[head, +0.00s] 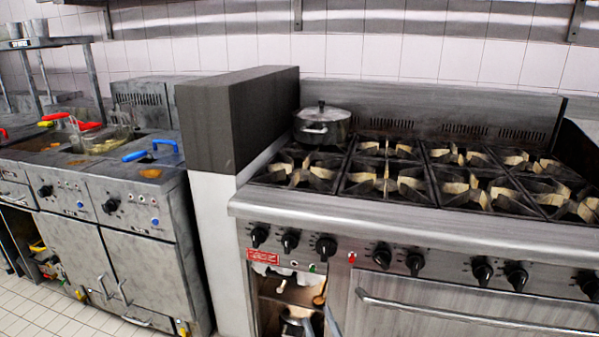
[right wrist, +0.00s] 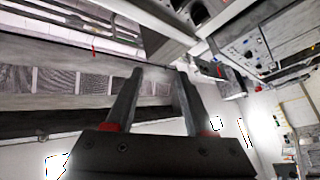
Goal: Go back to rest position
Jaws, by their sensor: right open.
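My right gripper (right wrist: 158,76) shows in the right wrist view with its two dark fingers apart. I see nothing held between them. Red marks show at the base of each finger. Behind the fingers runs a long grey metal structure with a row of dark panels. I cannot make out either gripper clearly in the head view. My left gripper is not in view.
In the head view, a gas range (head: 400,225) stands at right with a lidded pot (head: 322,126) on its back left burner. A dark-topped divider (head: 225,125) separates it from the fryers (head: 140,225). Tiled floor (head: 40,312) shows at lower left.

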